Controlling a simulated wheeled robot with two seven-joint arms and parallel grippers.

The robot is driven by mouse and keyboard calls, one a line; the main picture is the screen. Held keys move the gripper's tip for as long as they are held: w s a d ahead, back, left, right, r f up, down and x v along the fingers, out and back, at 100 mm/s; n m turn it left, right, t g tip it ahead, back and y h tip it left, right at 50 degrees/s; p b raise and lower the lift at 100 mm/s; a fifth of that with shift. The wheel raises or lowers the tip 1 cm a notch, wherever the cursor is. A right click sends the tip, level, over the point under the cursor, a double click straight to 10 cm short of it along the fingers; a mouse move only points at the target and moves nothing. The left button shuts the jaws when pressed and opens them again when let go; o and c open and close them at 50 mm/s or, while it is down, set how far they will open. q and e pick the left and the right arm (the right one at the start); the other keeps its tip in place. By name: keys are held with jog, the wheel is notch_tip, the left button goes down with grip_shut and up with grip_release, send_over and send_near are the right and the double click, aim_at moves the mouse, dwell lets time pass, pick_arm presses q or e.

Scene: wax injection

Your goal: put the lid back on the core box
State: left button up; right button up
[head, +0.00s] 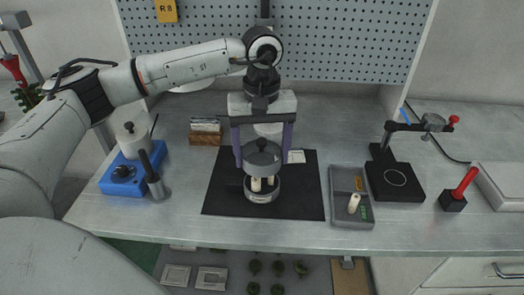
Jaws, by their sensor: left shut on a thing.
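My left gripper (262,158) reaches down over the black mat and is shut on the lid, a grey round disc (262,165) with a dark knob on top. The lid is held between the two purple fingers, level or nearly so. The core box (263,196) is a round metal dish on the mat just below the lid. Pale cores (256,185) stand in it and show in the gap between lid and box. The lid hides the back of the box. My right gripper is not in view.
A grey tray (339,214) with a pale upright piece stands right of the black mat (222,204). Farther right are a black stand (394,184) and a red-handled tool (463,184). A blue-based pot (122,178) and grey cup (158,188) stand left. A wooden card holder (205,138) is behind.

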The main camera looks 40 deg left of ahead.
pick_arm(q)
jog(key=shift+f+b, duration=0.5)
jog(key=shift+f, duration=0.4)
notch_tip(320, 180, down, 3)
jog(key=shift+r+b, duration=0.2)
jog(key=shift+b, duration=0.65)
jog(key=shift+f+b, duration=0.35)
jog(key=shift+f, duration=0.2)
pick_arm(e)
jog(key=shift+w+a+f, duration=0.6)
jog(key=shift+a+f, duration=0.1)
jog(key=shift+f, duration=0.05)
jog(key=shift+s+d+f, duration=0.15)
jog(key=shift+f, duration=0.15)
pick_arm(q)
jog(key=shift+f+b, duration=0.25)
jog(key=shift+b, duration=0.05)
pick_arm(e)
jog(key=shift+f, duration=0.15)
